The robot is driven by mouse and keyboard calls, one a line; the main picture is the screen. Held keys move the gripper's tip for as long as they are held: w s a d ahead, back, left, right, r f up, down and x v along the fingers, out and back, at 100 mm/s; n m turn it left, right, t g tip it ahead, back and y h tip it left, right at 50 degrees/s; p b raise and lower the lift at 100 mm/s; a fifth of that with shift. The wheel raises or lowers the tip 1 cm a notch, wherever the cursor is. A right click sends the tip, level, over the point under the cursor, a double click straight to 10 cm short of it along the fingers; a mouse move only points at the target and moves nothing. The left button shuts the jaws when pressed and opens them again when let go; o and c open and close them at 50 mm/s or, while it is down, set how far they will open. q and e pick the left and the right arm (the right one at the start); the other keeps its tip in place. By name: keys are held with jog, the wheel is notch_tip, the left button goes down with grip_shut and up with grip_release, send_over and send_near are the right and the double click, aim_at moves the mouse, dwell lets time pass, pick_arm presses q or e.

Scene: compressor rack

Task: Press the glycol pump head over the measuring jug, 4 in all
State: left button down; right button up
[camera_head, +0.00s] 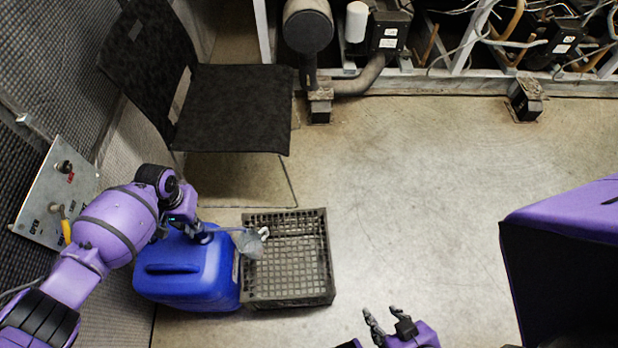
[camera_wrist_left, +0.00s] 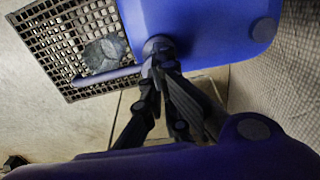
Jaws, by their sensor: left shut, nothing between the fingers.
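The blue glycol container (camera_head: 205,270) stands on the floor and also shows in the wrist view (camera_wrist_left: 195,30). Its grey pump head (camera_wrist_left: 158,44) has a spout (camera_wrist_left: 108,76) reaching over the dark crate. A translucent grey measuring jug (camera_head: 250,244) is in the crate near its left side, below the spout; it also shows in the wrist view (camera_wrist_left: 103,54). My left gripper (camera_wrist_left: 160,66) is shut and empty, its fingertips at the pump head; I cannot tell whether they touch it. In the head view, my left gripper (camera_head: 202,236) partly hides the pump. My right gripper (camera_head: 383,314) is open and empty.
The dark lattice crate (camera_head: 318,285) stands against the container's right side. A black chair (camera_head: 235,105) stands behind them. A control panel (camera_head: 55,195) is at the left wall. The compressor rack (camera_head: 400,80) lines the back. The floor (camera_head: 430,200) on the right is clear.

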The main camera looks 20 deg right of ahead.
pick_arm(q)
jog(key=shift+r, duration=0.1)
pick_arm(e)
jog(key=shift+w+r, duration=0.15)
jog(key=shift+w, duration=0.1)
pick_arm(q)
jog(key=shift+r+p, duration=2.2)
jog(key=shift+r, duration=0.45)
pick_arm(e)
jog(key=shift+t, duration=0.4)
jog(key=w+r, duration=0.1)
jog(key=r, duration=0.2)
jog(key=w+r, duration=0.1)
jog(key=r, duration=0.1)
jog(key=shift+w, duration=0.35)
pick_arm(q)
jog(key=shift+f, duration=0.1)
pick_arm(e)
jog(key=shift+f, duration=0.1)
